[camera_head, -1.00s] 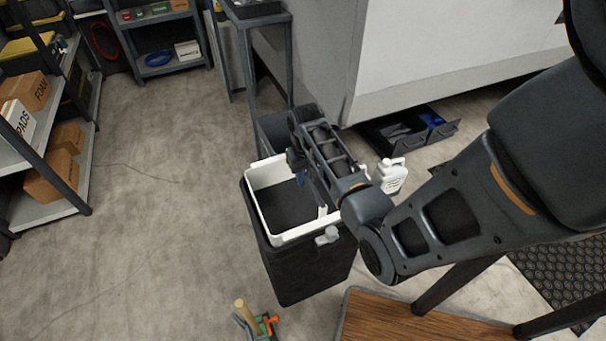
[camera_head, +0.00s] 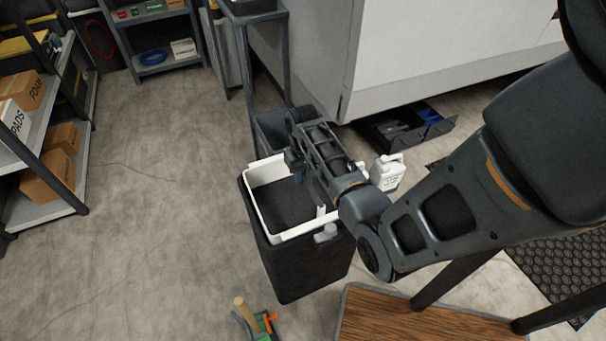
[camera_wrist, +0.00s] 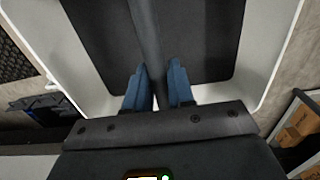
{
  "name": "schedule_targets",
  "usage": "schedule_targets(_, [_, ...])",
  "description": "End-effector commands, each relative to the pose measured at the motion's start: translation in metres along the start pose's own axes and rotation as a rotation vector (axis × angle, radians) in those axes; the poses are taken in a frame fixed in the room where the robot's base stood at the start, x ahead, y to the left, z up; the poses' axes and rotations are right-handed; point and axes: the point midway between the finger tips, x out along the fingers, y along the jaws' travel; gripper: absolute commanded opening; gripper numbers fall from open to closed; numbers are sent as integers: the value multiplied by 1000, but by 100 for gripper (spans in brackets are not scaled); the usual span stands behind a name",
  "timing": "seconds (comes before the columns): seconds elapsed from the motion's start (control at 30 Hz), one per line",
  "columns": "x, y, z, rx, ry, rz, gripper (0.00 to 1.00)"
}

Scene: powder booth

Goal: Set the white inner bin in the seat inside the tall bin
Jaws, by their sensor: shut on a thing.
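The white inner bin (camera_head: 254,206) is at the mouth of the tall dark bin (camera_head: 303,272), its pale rim running around the opening and its inside dark. From above I cannot tell whether it rests fully down. My gripper (camera_head: 298,179) points down into the white bin at its far right side. In the wrist view the blue fingers of my gripper (camera_wrist: 159,68) are shut around a dark bar that crosses the white inner bin (camera_wrist: 42,40). The seat inside the tall bin is hidden.
A white jug (camera_head: 388,173) stands just right of the tall bin. A wooden-topped table (camera_head: 420,325) is at the front right, and a tool with a wooden handle (camera_head: 243,309) lies in front. Shelves with boxes (camera_head: 48,180) are at left. Floor between is clear.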

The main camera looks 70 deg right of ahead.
Motion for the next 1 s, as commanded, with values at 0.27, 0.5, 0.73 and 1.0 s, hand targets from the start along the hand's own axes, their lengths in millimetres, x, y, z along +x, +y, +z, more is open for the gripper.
schedule_targets(0.27, [0,0,0,0,1,0,0])
schedule_targets(0.5, [5,0,0,0,1,0,0])
schedule_targets(0.73, [11,0,-1,0,1,0,0])
schedule_targets(1.0, [11,0,-1,0,1,0,0])
